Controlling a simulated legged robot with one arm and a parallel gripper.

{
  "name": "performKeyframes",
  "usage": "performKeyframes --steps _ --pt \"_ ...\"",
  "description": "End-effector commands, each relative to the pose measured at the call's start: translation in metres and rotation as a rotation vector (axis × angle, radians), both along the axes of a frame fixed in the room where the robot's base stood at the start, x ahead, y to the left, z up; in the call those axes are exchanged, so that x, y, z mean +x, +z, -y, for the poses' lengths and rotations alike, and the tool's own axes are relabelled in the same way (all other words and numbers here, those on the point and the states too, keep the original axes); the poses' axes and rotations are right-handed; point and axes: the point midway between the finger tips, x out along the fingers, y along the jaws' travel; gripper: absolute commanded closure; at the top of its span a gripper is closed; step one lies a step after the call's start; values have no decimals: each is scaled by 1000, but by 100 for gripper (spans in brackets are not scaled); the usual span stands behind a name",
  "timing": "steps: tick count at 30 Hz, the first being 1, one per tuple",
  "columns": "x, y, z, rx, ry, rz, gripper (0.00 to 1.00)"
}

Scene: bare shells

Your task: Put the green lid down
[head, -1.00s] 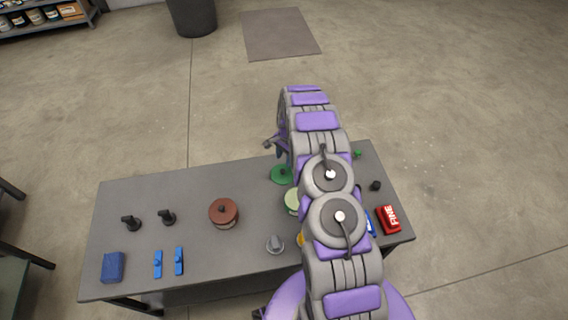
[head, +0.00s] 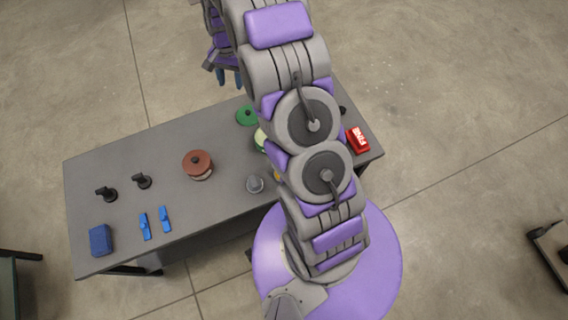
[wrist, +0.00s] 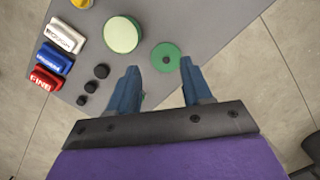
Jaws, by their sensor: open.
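The green lid (head: 246,115) is a flat disc with a dark green knob and lies on the grey table near its far edge. In the wrist view the lid (wrist: 166,57) is just beyond my fingertips. The pale green round pot (wrist: 122,34) stands beside it without touching; in the head view the pot (head: 261,139) is partly hidden by my arm. My gripper (wrist: 159,66) is open with nothing between its fingertips, and shows above the table's far edge in the head view (head: 229,78).
The grey table (head: 110,160) also holds a red-brown lidded pot (head: 198,164), two black-handled items, blue pieces and a grey knob (head: 254,184). Red FINE (wrist: 45,78) and blue blocks and several black knobs sit nearby. Bare floor lies beyond the far edge.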

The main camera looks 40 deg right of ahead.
Motion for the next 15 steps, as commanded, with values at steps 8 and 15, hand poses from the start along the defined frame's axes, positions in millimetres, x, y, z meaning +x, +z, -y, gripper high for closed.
performKeyframes --steps 8,15 --pt "-48 63 -24 5 149 9 51" --pt "-99 106 -43 4 278 6 51"
